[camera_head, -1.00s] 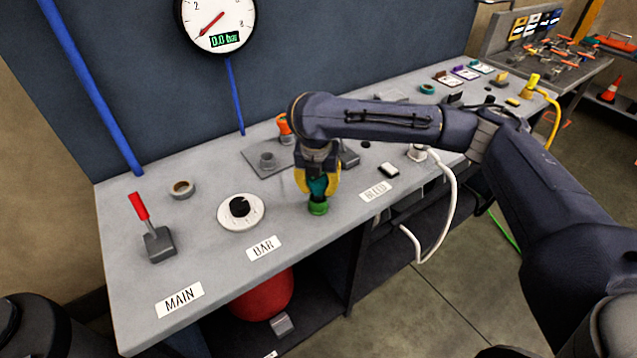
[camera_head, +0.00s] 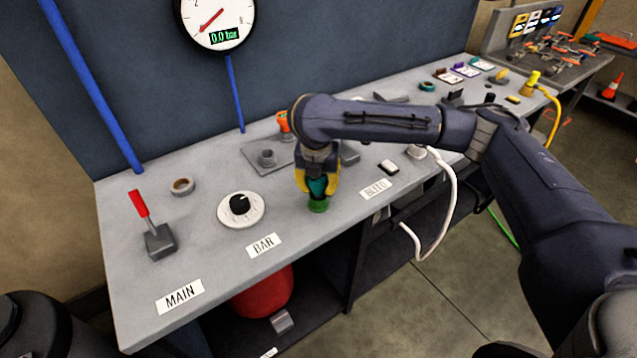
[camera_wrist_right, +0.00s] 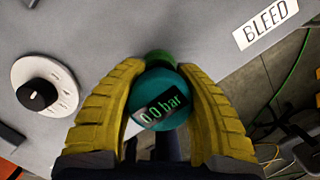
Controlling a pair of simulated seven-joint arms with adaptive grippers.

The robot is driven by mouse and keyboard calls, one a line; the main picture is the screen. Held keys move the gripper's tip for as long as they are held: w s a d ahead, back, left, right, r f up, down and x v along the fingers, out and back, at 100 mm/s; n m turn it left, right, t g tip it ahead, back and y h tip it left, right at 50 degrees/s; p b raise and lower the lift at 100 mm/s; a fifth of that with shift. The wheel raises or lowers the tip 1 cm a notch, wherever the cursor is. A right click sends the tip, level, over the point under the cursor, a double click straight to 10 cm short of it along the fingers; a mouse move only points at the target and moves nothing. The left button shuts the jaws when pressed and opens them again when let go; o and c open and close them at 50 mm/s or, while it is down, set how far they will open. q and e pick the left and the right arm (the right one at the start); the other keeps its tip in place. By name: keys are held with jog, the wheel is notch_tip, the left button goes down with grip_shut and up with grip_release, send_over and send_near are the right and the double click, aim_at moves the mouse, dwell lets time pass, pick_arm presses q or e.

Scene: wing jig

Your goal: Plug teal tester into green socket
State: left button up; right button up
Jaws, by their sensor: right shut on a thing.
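The teal tester (camera_head: 317,186) is upright between the yellow fingers of my right gripper (camera_head: 317,189). In the right wrist view the tester (camera_wrist_right: 162,92) shows a round teal body with a display reading 0.0 bar. The right gripper (camera_wrist_right: 163,110) is shut on it from both sides. The green socket (camera_head: 318,205) is on the bench directly below the tester. It also shows in the right wrist view as a green rim (camera_wrist_right: 158,56) behind the tester. Whether the tester is seated in the socket is hidden. My left gripper is not in view.
The bench (camera_head: 200,218) carries a red-handled lever (camera_head: 145,222), a black knob on a white dial (camera_head: 241,208) and a tape roll (camera_head: 182,187). A grey plate (camera_head: 262,158) and an orange-topped item (camera_head: 284,126) stand behind the gripper. The wall gauge (camera_head: 216,22) reads 0.0 bar.

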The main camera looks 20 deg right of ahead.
jog(key=shift+f, duration=0.65)
jog(key=o, duration=1.2)
jog(key=shift+o, duration=0.2)
jog(key=shift+s+a+r, duration=0.15)
jog(key=shift+s+r, duration=0.2)
jog(key=shift+r, duration=1.6)
jog(key=shift+s+a+r, duration=0.2)
jog(key=shift+s+r, duration=0.15)
jog(key=shift+r, duration=1.65)
jog(key=shift+s+a+r, duration=0.15)
jog(key=shift+s+r, duration=0.2)
jog(key=shift+r, duration=1.6)
